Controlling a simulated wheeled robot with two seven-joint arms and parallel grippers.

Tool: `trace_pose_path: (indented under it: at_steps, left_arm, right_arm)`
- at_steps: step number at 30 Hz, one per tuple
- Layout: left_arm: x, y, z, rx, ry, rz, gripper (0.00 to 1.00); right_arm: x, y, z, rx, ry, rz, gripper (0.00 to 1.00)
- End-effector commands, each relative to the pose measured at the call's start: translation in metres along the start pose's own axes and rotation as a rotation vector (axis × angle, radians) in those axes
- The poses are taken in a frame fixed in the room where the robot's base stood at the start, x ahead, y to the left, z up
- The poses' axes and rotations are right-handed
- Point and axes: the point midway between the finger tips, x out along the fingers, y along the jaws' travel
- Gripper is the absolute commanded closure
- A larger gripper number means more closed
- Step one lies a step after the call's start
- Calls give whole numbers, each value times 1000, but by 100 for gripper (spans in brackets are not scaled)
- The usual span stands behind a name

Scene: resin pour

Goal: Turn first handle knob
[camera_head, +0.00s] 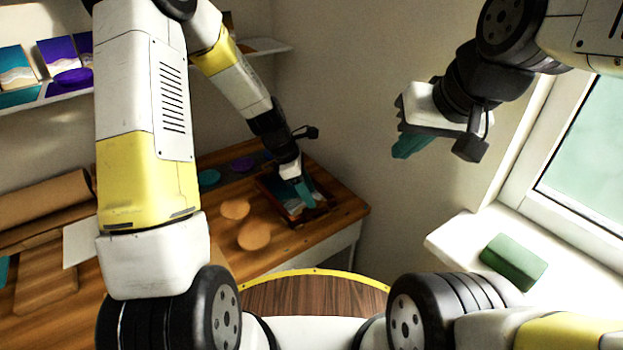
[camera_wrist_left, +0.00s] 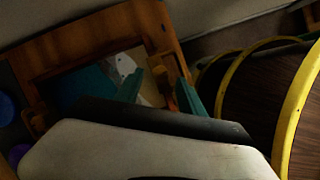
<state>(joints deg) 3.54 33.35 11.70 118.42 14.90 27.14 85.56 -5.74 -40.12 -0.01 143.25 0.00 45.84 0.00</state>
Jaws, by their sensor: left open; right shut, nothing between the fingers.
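A wooden frame (camera_head: 318,215) holding a teal and white panel lies on the wooden table near its right end. It also shows in the left wrist view (camera_wrist_left: 90,33). My left gripper (camera_head: 303,190) is over the frame, pointing down, its teal fingers spread apart. In the left wrist view, a small wooden knob-like piece (camera_wrist_left: 164,72) at the frame's edge shows between the two fingertips of my left gripper (camera_wrist_left: 160,90). I cannot tell whether the fingers touch it. My right gripper (camera_head: 408,146) is shut and empty in the air, well right of the table.
Two round wooden discs (camera_head: 254,235) lie left of the frame. A teal disc (camera_head: 208,178) and a purple disc (camera_head: 243,163) lie further back. A green block (camera_head: 514,261) sits on the white window sill (camera_head: 455,238). A shelf with coloured panels is at upper left.

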Motion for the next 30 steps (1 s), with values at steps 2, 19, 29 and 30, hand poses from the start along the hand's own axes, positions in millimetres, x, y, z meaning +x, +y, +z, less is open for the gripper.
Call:
trace_pose_path:
  at_steps: [2, 19, 29, 30]
  left_arm:
    - [11, 0, 0, 1, 0, -3, 53]
    - [22, 0, 0, 2, 0, 1, 81]
    - [22, 0, 0, 7, 0, -1, 100]
    - [22, 1, 0, 12, 0, -3, 100]
  right_arm:
    - [0, 0, 0, 0, 0, 0, 100]
    - [0, 0, 0, 0, 0, 0, 100]
    - [0, 0, 0, 0, 0, 0, 100]
    - [0, 0, 0, 0, 0, 0, 100]
